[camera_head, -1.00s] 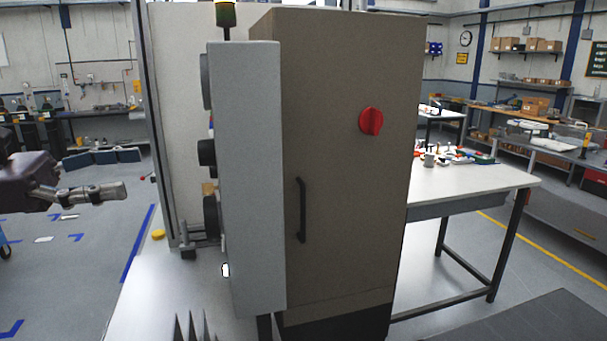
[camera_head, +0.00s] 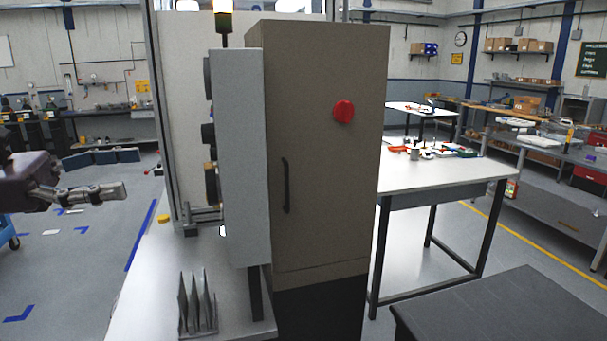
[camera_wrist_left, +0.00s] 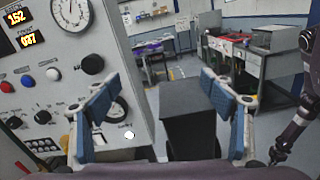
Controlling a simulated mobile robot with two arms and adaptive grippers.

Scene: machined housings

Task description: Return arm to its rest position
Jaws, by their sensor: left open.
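My left gripper (camera_head: 95,193) comes in from the left edge of the head view, well to the left of the brown cabinet and touching nothing. In the left wrist view, its two blue-padded fingers (camera_wrist_left: 165,120) stand wide apart with nothing between them. A dark purple arm link (camera_wrist_left: 295,125) of mine shows at the right edge there. My right gripper is not in view.
The brown cabinet (camera_head: 325,220) with a red knob (camera_head: 343,111) stands in the middle. A rack of pointed grey plates (camera_head: 197,305) sits on the light table in front. A worktable (camera_head: 440,177) with small parts stands right. Open floor (camera_head: 60,270) lies at left.

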